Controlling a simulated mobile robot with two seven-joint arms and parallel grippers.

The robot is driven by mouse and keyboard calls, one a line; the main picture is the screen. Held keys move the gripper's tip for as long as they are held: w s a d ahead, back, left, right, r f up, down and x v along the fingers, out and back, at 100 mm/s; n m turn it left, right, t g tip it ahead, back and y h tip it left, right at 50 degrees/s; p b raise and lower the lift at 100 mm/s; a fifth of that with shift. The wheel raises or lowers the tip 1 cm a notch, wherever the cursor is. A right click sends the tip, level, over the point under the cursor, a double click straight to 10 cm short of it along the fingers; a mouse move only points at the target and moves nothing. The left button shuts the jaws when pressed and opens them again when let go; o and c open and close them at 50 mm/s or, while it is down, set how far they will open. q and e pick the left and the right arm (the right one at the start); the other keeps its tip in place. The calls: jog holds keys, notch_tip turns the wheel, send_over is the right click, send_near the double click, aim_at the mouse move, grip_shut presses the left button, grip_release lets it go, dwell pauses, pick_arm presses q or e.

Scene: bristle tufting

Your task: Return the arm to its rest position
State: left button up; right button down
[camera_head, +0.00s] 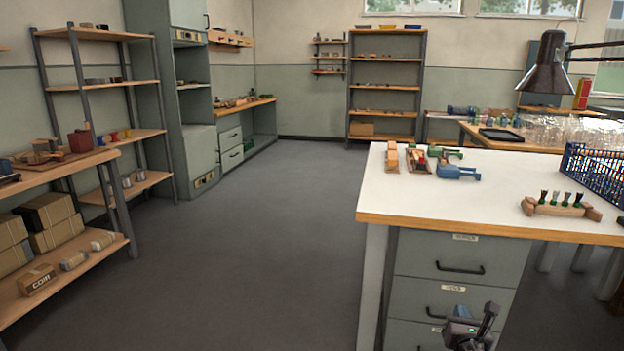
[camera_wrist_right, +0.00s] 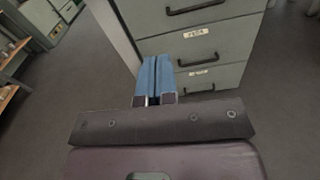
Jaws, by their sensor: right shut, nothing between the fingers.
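My right gripper (camera_head: 484,318) shows low in the head view, in front of the drawer unit under the white-topped workbench (camera_head: 455,200). In the right wrist view its two blue fingers (camera_wrist_right: 156,80) lie side by side, shut with nothing between them. They point toward the floor and the drawer fronts (camera_wrist_right: 200,45), and no contact with the drawers can be made out. My left gripper is not in view.
On the workbench are a wooden block with several dark tufts (camera_head: 560,206), a blue wire basket (camera_head: 592,172) and blue and green tools (camera_head: 457,172). Wooden shelving (camera_head: 100,83) stands at the left. The grey floor (camera_head: 250,250) between is clear.

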jog(key=s+f+m+g+y, duration=0.15)
jog(key=s+f+m, duration=0.35)
jog(key=s+f, duration=0.55)
jog(key=s+a+f+m+g+y, duration=0.1)
jog(key=s+m+g, duration=0.35)
jog(key=s, duration=1.05)
jog(key=s+f+m+g+y, duration=0.1)
jog(key=s+m+y, duration=0.1)
jog(key=s+m, duration=0.9)
jog(key=s+a+r+m+g+y, duration=0.1)
jog(key=s+a+r+m, duration=0.15)
jog(key=s, duration=0.55)
jog(key=s+a+r+m, duration=0.1)
jog(key=s+r, duration=0.3)
jog(key=s, duration=0.4)
jog(key=shift+a+m, duration=2.3)
jog(key=shift+m, duration=0.4)
pick_arm(q)
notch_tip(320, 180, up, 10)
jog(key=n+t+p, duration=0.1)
jog(key=p, duration=1.3)
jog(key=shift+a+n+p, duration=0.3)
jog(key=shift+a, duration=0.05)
pick_arm(e)
notch_tip(320, 180, up, 10)
jog(key=m+t+h, duration=0.1)
jog(key=shift+d+m+t, duration=0.35)
jog(key=shift+m+t, duration=0.05)
